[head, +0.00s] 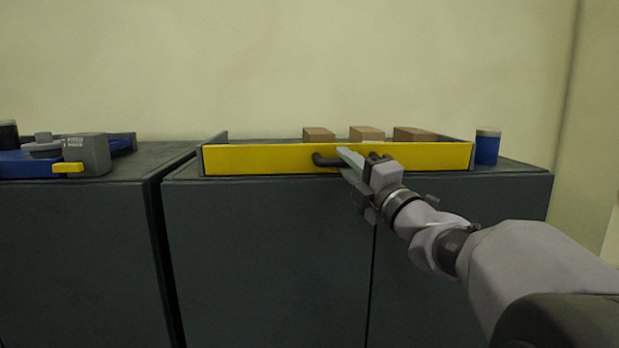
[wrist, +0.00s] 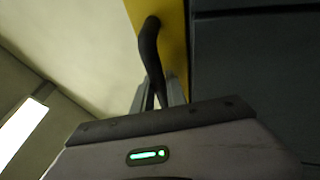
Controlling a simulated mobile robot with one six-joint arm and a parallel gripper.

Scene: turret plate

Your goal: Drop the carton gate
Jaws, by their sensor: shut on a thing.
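The carton gate (head: 255,160) is a long yellow panel standing upright along the front edge of a dark cabinet top. It has a black bar handle (head: 322,160) near its middle. My gripper (head: 347,158) reaches in from the right and is shut on the handle; the jaws hide the handle's right part. In the wrist view the black handle (wrist: 151,50) runs down between the two grey fingers (wrist: 162,95), with the yellow gate (wrist: 173,40) behind it. Brown cartons (head: 367,133) show above the gate's top edge; their lower parts are hidden by it.
A blue can (head: 487,148) with a grey top stands right of the gate. On the left cabinet (head: 135,166) sit a blue tray-like thing (head: 30,165) and a grey block (head: 87,153) with a yellow tab. A narrow gap separates the cabinets. The wall is close behind.

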